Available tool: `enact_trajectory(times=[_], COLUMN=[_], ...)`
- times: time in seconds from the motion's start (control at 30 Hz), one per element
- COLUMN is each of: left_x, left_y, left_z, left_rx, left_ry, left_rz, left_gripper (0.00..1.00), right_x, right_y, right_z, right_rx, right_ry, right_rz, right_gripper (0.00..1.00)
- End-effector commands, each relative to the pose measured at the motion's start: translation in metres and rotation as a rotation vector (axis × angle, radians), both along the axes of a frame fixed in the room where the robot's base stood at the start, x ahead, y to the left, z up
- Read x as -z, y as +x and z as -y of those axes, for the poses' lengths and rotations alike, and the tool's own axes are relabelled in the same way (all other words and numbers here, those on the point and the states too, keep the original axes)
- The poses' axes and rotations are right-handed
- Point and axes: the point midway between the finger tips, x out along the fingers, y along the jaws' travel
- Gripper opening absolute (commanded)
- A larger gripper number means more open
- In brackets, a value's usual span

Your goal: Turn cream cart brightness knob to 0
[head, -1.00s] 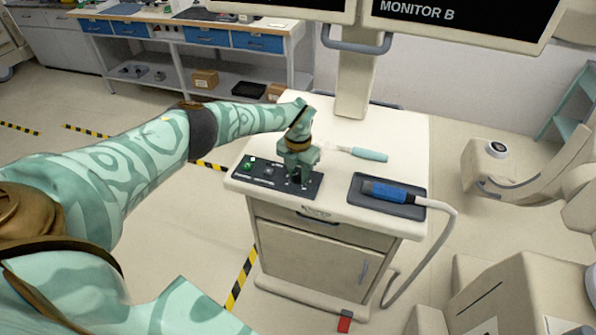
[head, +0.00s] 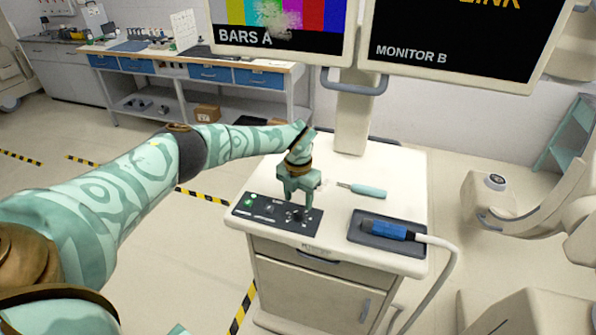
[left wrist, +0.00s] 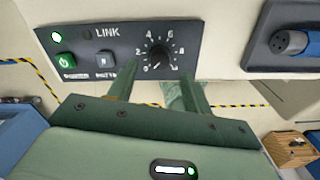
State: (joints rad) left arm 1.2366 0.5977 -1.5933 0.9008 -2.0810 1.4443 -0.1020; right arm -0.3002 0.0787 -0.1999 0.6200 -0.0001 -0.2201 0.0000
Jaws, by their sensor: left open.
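The cream cart (head: 335,205) stands in the middle of the head view, with a dark control panel (head: 252,208) on its front left top. The black brightness knob (head: 298,215) is at the panel's right end. The knob (left wrist: 158,54) shows clearly in the left wrist view, ringed by white numbers; its pointer seems to face lower left, but is too small to read surely. My left gripper (head: 297,202) is open and empty, pointing down just above the knob. In the left wrist view its two fingers (left wrist: 158,90) are apart, with the knob beyond them. My right gripper is out of view.
A blue-handled probe (head: 388,229) lies in a dark tray on the cart's right. A teal-handled tool (head: 368,191) lies behind. Two monitors rise at the back, one with colour bars (head: 285,22). The panel has a green-lit power button (left wrist: 65,61) and another button (left wrist: 105,60).

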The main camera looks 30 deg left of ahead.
Motion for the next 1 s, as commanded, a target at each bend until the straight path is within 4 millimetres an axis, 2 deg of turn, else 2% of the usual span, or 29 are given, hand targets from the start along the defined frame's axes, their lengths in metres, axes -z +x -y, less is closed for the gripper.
enact_trajectory(times=[0.03, 0.2, 0.4, 0.6, 1.0], left_x=[-0.018, -0.063, -0.1, -0.114, -0.114], left_y=[0.001, 0.001, 0.001, 0.0, 0.0], left_z=[-0.001, -0.001, -0.001, 0.0, -0.001], left_rx=[0.0, 0.0, -0.002, -0.001, -0.002], left_ry=[0.0, 0.001, 0.001, 0.001, 0.001], left_rz=[0.004, 0.004, 0.002, 0.0, 0.0], left_gripper=[0.5, 0.5, 0.5, 0.5, 0.5], right_x=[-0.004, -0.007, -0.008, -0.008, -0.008], right_y=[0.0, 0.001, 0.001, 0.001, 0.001], right_z=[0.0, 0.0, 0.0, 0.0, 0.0], right_rx=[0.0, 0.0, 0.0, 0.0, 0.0], right_ry=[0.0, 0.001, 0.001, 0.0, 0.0], right_rz=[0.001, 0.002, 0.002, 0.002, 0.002], right_gripper=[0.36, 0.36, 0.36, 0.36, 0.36])
